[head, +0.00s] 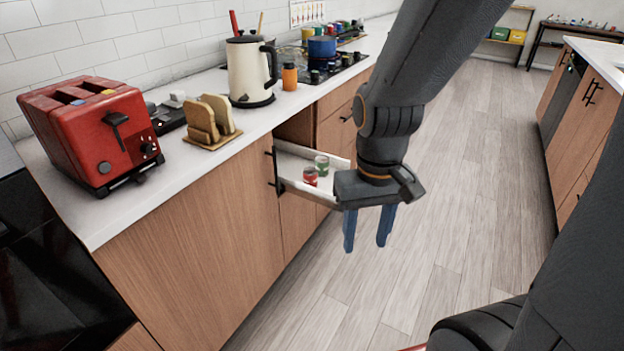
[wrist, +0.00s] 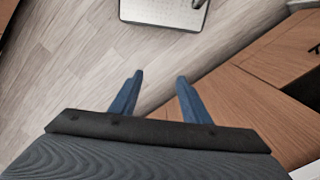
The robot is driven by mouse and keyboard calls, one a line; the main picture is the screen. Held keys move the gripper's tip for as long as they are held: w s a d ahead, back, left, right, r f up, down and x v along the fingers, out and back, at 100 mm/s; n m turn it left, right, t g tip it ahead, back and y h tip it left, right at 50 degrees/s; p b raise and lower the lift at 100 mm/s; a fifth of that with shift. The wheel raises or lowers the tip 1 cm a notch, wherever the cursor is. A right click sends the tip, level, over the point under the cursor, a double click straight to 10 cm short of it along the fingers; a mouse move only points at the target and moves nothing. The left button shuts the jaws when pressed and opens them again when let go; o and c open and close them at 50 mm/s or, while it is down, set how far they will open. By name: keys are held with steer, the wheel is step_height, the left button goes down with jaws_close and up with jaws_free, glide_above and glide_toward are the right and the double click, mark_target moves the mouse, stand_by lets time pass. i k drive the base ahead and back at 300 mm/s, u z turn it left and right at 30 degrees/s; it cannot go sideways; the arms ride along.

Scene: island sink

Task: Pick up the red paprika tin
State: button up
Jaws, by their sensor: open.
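The red paprika tin (head: 310,176) stands in an open white drawer (head: 291,164) below the counter in the head view. A green tin (head: 322,165) stands close behind it in the same drawer. My gripper (head: 366,246) points down with its blue fingers apart and nothing between them. In the head view it appears to the right of the drawer and lower in the picture, over the floor. In the wrist view the open fingers (wrist: 158,82) show over floor and cabinet fronts, and no tin is in sight.
The counter holds a red toaster (head: 98,132), sliced bread on a rack (head: 210,142), a cream kettle (head: 250,72) and an orange jar (head: 289,77). A blue pot (head: 322,48) is on the hob. The wooden floor (head: 440,220) right of the cabinets is clear.

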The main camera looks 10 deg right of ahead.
mark_target(310, 173)
steer(key=k, duration=1.2)
steer(key=u, duration=0.75)
steer(key=i, duration=1.25)
steer(key=z, duration=0.95)
steer(key=i, duration=0.55)
steer(key=z, duration=0.55)
